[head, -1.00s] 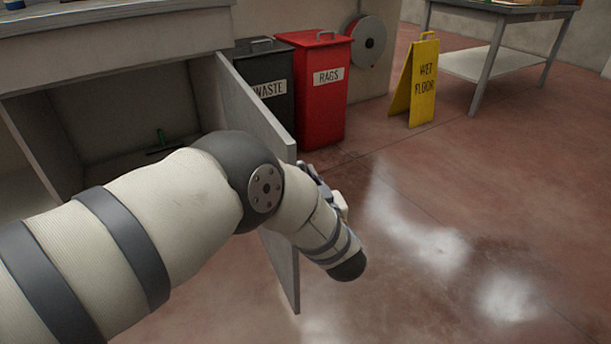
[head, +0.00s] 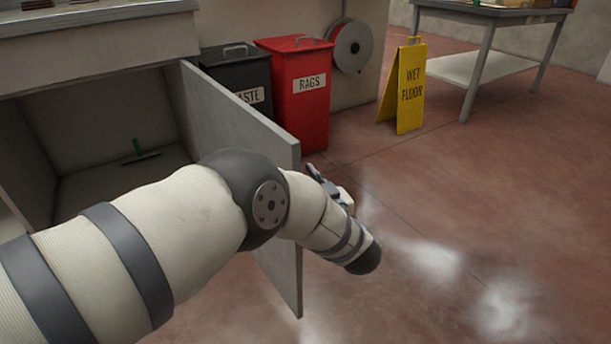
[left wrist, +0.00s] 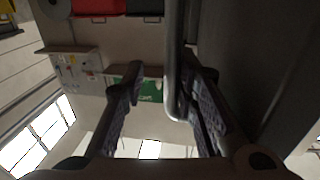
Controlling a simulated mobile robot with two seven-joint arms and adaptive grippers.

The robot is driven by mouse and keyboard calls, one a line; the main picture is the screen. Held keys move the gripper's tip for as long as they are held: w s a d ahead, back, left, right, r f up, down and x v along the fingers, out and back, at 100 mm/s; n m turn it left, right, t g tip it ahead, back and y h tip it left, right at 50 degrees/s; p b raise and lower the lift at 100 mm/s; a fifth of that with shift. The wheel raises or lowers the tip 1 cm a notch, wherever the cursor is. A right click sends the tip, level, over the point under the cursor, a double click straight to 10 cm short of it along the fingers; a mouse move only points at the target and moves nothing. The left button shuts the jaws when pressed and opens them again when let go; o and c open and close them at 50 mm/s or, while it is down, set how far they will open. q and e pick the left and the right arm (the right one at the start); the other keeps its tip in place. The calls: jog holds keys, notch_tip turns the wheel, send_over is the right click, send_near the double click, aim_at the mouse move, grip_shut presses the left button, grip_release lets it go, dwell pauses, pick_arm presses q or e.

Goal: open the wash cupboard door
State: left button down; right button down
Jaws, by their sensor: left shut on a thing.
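The wash cupboard door (head: 235,115) is a grey panel standing wide open. It is hinged at the cupboard's right side and reaches out over the floor. My left arm crosses in front of it, and my left gripper (head: 333,190) is at the door's far side, partly hidden by the arm. In the left wrist view, a grey bar handle (left wrist: 174,60) runs between the fingers of my left gripper (left wrist: 170,85), which is shut on it. The door's face (left wrist: 245,50) shows beside the handle. My right gripper is not in view.
A black waste bin (head: 235,75) and a red rags bin (head: 300,95) stand behind the door. A yellow wet-floor sign (head: 410,90) and a table (head: 490,15) are farther back. The floor at right is clear.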

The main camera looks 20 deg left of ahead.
pick_arm(q)
jog(key=shift+w+a+r, duration=0.25)
jog(key=shift+a+r, duration=0.05)
jog(key=shift+r, duration=0.1)
jog(key=c, duration=1.9)
grip_release()
jog(key=v, duration=1.1)
jog(key=shift+s+d+f, duration=0.2)
jog(key=shift+s, duration=0.15)
